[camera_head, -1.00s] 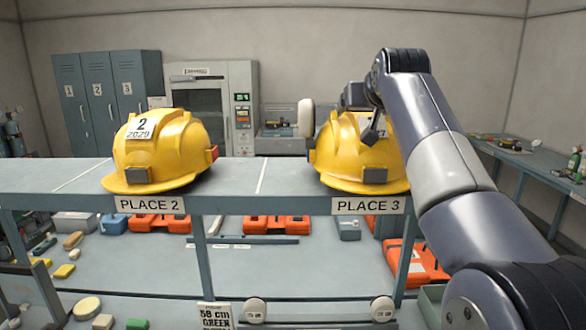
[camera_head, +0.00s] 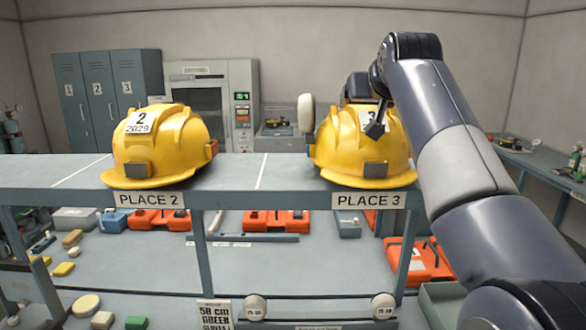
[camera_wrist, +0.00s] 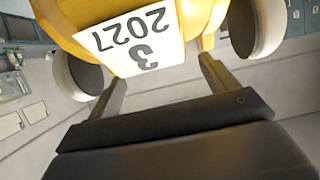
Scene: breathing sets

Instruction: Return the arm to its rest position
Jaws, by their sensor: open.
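My gripper (camera_head: 368,105) is at the helmet marked 3 (camera_head: 350,148), by its upper part and label. The yellow helmet sits upright on the shelf (camera_head: 235,172) above the PLACE 3 sign (camera_head: 367,202). In the wrist view my gripper (camera_wrist: 160,70) shows two dark fingers spread apart with nothing held. The helmet (camera_wrist: 70,14) shows beyond them, its label reading 3 2027 upside down. I cannot tell whether a finger touches the helmet. My arm reaches in from the lower right.
A yellow helmet marked 2 (camera_head: 185,140) sits above the PLACE 2 sign (camera_head: 150,200). The shelf between the helmets is clear. Orange cases (camera_head: 275,221) lie on the lower level. Blue lockers (camera_head: 98,100), a grey cabinet (camera_head: 240,70) and a side bench (camera_head: 545,164) stand behind.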

